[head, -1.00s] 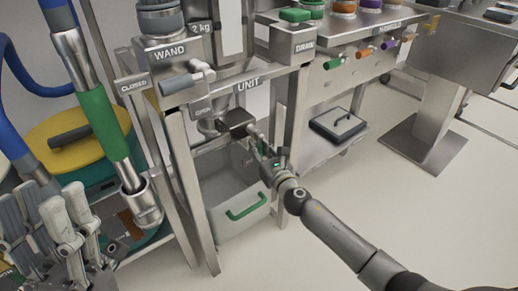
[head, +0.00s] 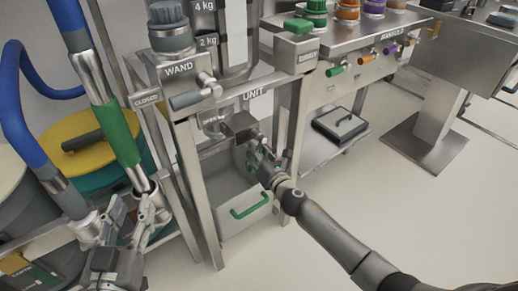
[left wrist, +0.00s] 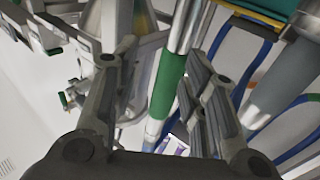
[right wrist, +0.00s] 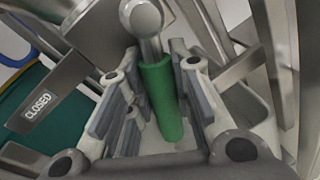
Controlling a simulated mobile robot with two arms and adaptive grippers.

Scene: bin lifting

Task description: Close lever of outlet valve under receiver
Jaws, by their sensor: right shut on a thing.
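The outlet valve lever has a green handle (right wrist: 162,100) on a round metal stem. It lies between the fingers of my right gripper (right wrist: 160,85) in the right wrist view, and the gripper is shut on it. In the head view my right gripper (head: 258,152) is below the receiver unit, just under a metal block (head: 239,126), and mostly hides the lever. My left gripper (head: 135,215) is open and empty, close to the lower end of the wand with its green grip (head: 119,135). The left wrist view shows this grip (left wrist: 167,85) beyond the spread fingers.
A CLOSED label (head: 147,98) sits on the frame left of the unit. A grey bin with a green handle (head: 250,206) stands under the unit. A yellow-lidded drum (head: 85,140) is at left, and blue hoses hang there. The floor (head: 410,215) at right is clear.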

